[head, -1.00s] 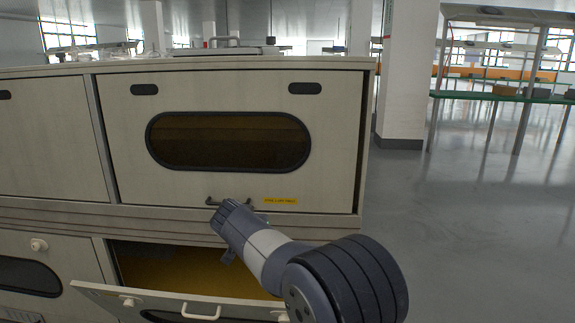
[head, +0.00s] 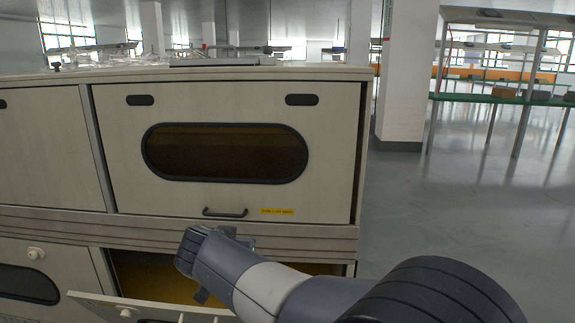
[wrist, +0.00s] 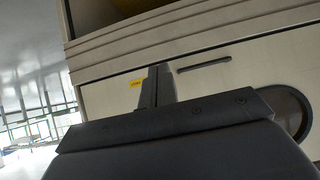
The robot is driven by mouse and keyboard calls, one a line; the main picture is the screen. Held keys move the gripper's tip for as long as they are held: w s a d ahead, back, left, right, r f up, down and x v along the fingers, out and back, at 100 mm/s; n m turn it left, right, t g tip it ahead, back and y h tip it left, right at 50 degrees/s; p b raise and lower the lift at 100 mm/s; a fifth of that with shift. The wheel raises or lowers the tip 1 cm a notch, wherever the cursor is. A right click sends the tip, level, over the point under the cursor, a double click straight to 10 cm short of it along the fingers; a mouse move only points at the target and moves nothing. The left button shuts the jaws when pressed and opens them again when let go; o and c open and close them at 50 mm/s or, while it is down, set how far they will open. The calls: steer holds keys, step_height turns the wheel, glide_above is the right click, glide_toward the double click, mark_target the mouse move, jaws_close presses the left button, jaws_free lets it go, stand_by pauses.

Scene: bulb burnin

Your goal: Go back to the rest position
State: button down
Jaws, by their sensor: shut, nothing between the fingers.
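My gripper (wrist: 158,86) is shut and empty in the wrist view, its fingers together in front of the cabinet face. In the head view my arm reaches in from the lower right. Its end is in front of the lower part of the cabinet, below the dark handle of the upper door, and the fingertips cannot be made out there. The upper door (head: 222,198) is closed, with a dark oval window (head: 225,153), a dark handle (head: 226,212) and a yellow label (head: 277,211).
The lower door (head: 95,303) hangs open, tilted outward, showing a yellowish inside (head: 150,278). A closed lower-left door (head: 40,258) is beside it. A pillar (head: 405,75) and a green-topped shelf (head: 505,98) stand behind at the right. The grey floor (head: 440,200) to the right is clear.

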steer(key=s+r+g+p, duration=0.3)
steer(key=s+r+p, duration=0.7)
steer(key=p, duration=0.4)
steer(key=shift+s+a+r+p, duration=0.3)
steer(key=shift+s+a+r, duration=0.1)
steer(key=shift+s, duration=0.25)
steer(key=shift+d, duration=0.1)
